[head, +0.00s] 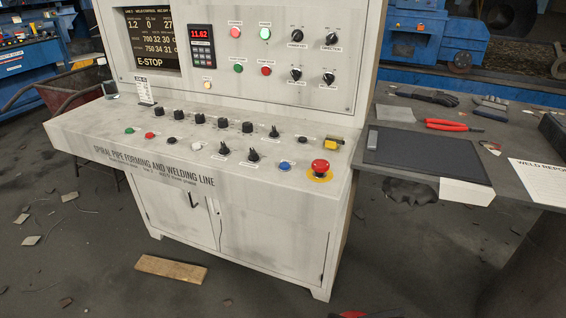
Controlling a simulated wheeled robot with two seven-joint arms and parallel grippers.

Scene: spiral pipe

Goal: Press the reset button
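The control console (200,185) stands at the centre, with a sloped desk and an upright panel. The button labels are too small to read, so I cannot tell which one is the reset button. On the desk are a green button (130,131), a red button (149,135), a black button (171,140), a white button (196,145) and a blue button (285,165). A red mushroom button (320,166) on a yellow ring sits at the desk's right front. The screen (152,40) shows "E-STOP". Neither gripper can be made out.
Several black knobs (220,122) and a yellow-topped switch (332,144) stand up from the desk. A side table (510,150) at the right holds a black mat (425,154), red-handled pliers (446,125) and gloves (428,96). A wooden plank (171,269) lies on the floor.

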